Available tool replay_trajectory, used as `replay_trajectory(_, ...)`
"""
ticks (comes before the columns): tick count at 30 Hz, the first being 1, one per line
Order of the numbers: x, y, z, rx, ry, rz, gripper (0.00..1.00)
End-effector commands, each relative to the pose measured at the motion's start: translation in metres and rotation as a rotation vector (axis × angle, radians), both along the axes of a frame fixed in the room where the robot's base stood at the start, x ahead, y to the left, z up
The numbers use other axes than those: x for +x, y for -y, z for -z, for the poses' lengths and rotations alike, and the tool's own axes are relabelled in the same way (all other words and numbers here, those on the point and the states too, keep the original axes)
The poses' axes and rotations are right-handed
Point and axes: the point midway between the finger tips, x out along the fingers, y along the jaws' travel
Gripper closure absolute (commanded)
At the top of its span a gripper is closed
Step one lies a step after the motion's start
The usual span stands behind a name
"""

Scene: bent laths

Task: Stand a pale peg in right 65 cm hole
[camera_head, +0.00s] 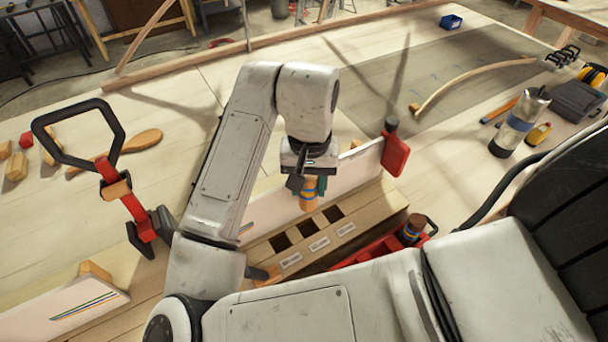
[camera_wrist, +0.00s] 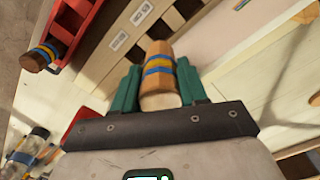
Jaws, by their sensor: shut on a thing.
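My gripper (camera_head: 309,184) is shut on a light wooden peg (camera_head: 308,197) with blue and yellow bands. In the wrist view the peg (camera_wrist: 159,65) sits between the teal fingers (camera_wrist: 159,86), its banded part sticking out beyond them. The wooden block with square holes (camera_head: 263,258) lies below and in front of the gripper. Its right hole (camera_head: 333,212), middle hole (camera_head: 307,225) and left hole (camera_head: 280,242) look dark and empty. The held peg is above and behind the holes, apart from them. The labels are too small to read.
A darker banded peg (camera_head: 412,229) stands at the red tray (camera_head: 372,250), right of the block. Another red clamp (camera_head: 133,205) rises at the left.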

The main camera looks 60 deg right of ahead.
Motion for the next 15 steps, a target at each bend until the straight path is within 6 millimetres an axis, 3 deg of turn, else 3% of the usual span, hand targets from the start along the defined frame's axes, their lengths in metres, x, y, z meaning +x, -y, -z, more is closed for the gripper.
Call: replay_trajectory(15, 0.0, 0.0, 0.044, 0.0, 0.0, 0.0, 0.9)
